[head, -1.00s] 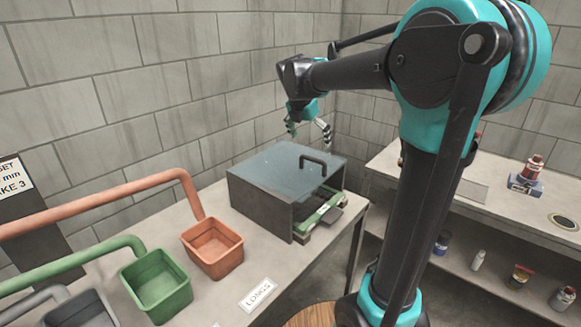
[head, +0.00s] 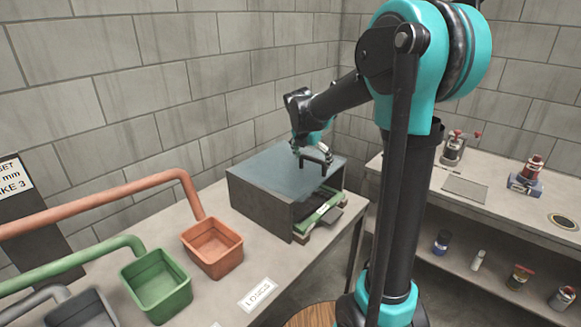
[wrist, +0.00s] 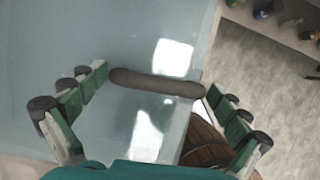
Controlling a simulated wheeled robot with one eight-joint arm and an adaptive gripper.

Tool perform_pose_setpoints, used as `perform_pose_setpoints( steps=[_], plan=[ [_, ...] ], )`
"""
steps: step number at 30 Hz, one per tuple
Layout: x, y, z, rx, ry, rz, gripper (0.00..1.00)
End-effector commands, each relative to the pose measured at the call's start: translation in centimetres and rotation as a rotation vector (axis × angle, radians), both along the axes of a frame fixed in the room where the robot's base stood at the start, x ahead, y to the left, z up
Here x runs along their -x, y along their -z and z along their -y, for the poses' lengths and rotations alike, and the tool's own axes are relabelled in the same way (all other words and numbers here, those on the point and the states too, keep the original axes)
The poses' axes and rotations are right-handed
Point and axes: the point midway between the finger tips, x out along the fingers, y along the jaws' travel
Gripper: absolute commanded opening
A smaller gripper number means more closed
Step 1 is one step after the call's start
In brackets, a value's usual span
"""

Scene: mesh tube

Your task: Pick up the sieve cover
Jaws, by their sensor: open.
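The sieve cover (head: 258,192) is a dark grey box-shaped hood with a bluish, glossy top, standing on the table at the back. Its dark bar handle (head: 326,167) is at the right part of the top. My gripper (head: 309,149) is just above the handle, open and empty. In the wrist view the handle (wrist: 157,83) lies crosswise between the two spread green-padded fingers of my gripper (wrist: 155,87). I cannot tell whether the fingers touch it. A green-edged tray (head: 322,214) shows under the cover's open right side.
An orange bin (head: 214,262) and a green bin (head: 160,293) stand left of the cover, below pipes of matching colours. A label plate (head: 258,293) lies in front. A side bench (head: 490,205) with small devices is at the right. A block wall stands close behind the cover.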

Motion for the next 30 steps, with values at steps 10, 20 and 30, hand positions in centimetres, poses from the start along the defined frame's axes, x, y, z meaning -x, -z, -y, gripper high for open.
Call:
perform_pose_setpoints(
  steps=[10, 20, 30],
  plan=[
    [0.01, -0.05, -0.01, 0.0, 0.0, 0.0, 0.69],
    [0.02, -0.04, -0.02, 0.0, 0.0, 0.0, 0.28],
    [0.0, -0.41, -0.01, 0.001, 0.0, 0.001, 0.25]
  ],
)
